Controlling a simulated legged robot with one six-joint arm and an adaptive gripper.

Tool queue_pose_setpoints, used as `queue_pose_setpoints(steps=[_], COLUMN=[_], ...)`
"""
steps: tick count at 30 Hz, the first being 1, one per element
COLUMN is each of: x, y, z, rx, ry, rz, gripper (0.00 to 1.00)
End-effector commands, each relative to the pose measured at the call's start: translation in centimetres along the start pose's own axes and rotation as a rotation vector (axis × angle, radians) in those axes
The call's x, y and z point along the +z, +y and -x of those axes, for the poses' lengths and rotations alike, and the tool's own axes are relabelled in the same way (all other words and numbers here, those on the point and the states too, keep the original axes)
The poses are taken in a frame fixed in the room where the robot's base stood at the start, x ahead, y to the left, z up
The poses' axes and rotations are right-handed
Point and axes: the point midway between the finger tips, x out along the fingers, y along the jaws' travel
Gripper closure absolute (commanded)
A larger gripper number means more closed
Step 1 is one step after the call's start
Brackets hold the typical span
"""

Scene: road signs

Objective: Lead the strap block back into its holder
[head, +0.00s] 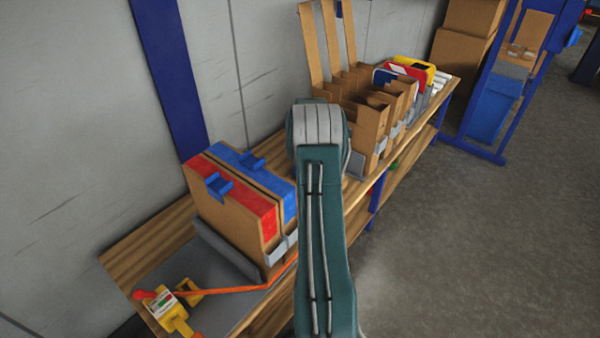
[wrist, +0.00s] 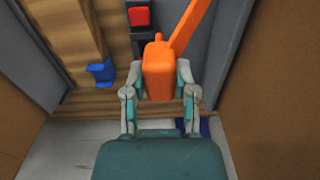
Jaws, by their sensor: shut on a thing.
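The strap block (wrist: 158,70) is orange and sits between the two fingers of my gripper (wrist: 160,82) in the wrist view. The gripper is shut on it. An orange strap (wrist: 190,28) runs from the block up and to the right. In the head view the orange strap (head: 235,289) stretches from a red-orange end at the lower left to behind my arm. My arm hides the gripper and block there. A dark upright piece with a red square (wrist: 138,17) stands just beyond the block; I cannot tell whether it is the holder.
Cardboard boxes with red (head: 240,190) and blue (head: 255,165) tops stand beside the strap. Cardboard holders (head: 370,115) fill the far bench. Brown walls flank the gripper closely in the wrist view.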

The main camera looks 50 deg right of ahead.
Motion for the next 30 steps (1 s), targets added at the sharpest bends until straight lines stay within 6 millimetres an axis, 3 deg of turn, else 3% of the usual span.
queue_pose_setpoints(steps=[30], x=[-0.2], y=[-1.0], z=[12.1], rx=[0.003], ry=[0.002], rz=[0.000], gripper=[0.94])
